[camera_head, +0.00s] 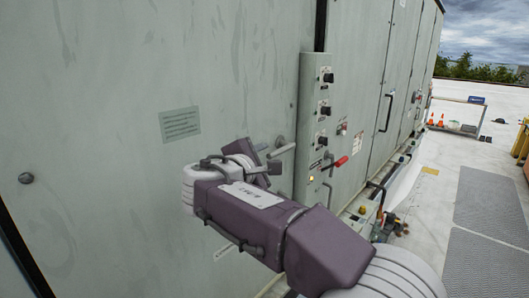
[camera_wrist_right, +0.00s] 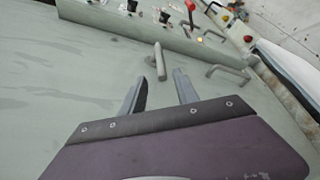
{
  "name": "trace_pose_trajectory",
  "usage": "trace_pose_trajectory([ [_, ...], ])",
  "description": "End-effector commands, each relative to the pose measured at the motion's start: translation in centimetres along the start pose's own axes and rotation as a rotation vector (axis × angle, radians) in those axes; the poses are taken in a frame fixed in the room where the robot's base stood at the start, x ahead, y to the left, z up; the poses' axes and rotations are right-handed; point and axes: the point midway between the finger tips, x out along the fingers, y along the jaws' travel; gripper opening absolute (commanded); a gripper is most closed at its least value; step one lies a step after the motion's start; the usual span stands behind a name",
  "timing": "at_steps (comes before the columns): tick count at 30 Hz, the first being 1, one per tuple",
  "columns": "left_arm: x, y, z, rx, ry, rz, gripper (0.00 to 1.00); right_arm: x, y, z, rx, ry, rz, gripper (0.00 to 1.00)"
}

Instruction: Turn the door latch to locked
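The door latch is a grey lever handle (camera_head: 282,149) on the pale green cabinet door, just left of the control panel strip. It juts out to the left and slightly down in the head view. In the right wrist view the latch (camera_wrist_right: 160,60) lies ahead of my right gripper, its end near the gap between the fingertips. My right gripper (camera_head: 268,161) is open, and its two fingers (camera_wrist_right: 160,77) are apart with nothing clearly held. I cannot tell whether they touch the lever. My left gripper is not in view.
The control panel (camera_head: 312,125) beside the latch carries black knobs, a red-handled lever (camera_head: 340,162) and a yellow light. Grey pull handles stick out nearby. Pipes and valves (camera_head: 385,222) stand at the cabinet's foot.

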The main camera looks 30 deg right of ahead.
Motion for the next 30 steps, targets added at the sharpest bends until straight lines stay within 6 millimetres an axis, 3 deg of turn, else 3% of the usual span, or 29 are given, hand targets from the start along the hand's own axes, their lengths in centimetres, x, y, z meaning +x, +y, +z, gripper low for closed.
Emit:
trace_pose_trajectory([
  [12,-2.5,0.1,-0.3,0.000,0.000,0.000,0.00,7.6,0.0,0.2,-0.003,-0.003,-0.006,0.37],
  [16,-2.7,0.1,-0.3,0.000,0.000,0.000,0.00,8.7,-0.1,0.1,-0.002,-0.001,-0.005,0.37],
  [23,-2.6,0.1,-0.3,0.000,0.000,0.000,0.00,8.9,-0.2,-0.1,-0.001,0.001,-0.003,0.37],
  [24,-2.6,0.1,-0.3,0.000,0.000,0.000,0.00,8.9,-0.2,-0.1,-0.001,0.001,-0.003,0.34],
  [28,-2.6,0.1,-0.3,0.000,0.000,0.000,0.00,8.9,-0.2,-0.1,-0.001,0.001,-0.004,0.00],
  [30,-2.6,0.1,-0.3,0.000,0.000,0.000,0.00,8.9,-0.2,-0.1,-0.001,0.001,-0.003,0.00],
])
